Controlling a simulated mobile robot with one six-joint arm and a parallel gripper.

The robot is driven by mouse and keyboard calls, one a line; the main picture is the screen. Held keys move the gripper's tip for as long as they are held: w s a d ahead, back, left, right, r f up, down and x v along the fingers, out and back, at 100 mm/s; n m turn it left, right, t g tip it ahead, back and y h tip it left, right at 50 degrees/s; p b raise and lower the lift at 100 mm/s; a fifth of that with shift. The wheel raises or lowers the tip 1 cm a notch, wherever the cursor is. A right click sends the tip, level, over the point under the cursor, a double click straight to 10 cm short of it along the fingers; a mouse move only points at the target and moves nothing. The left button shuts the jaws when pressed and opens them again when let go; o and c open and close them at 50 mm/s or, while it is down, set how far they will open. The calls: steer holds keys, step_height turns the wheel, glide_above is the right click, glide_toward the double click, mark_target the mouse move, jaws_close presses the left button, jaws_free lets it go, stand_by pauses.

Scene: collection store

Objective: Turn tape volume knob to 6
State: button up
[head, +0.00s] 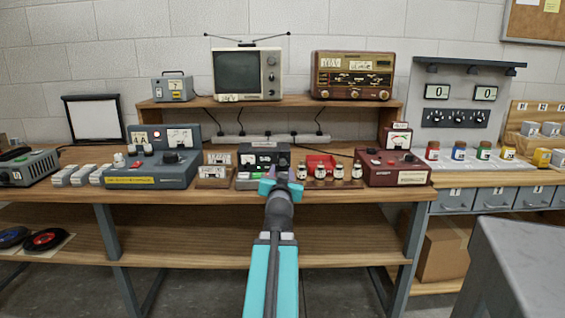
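My gripper (281,184) is at the front middle of the workbench, its teal end seen from behind. I cannot tell whether its fingers are open or shut, or whether they touch anything. It partly covers a small dark device (262,157) with a pale meter face. A blue-grey unit (150,172) with a yellow label and a dark top knob (170,157) stands to the left. A red unit (392,170) with a dark knob stands to the right. No tape marking or volume scale is readable, so I cannot tell which knob is the tape volume.
Several small jars (338,171) stand just right of my gripper. A television (247,74) and a wooden radio (352,75) sit on the raised shelf (180,103). A grey device (28,168) is at far left. A grey surface (520,265) juts in at lower right.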

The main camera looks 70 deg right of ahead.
mark_target(283, 163)
steer(key=p, duration=0.5)
steer(key=shift+d+r, duration=0.1)
steer(key=shift+d, duration=0.2)
steer(key=shift+w+d, duration=0.15)
steer(key=shift+d, duration=0.3)
steer(key=shift+x, duration=2.3)
jaws_close()
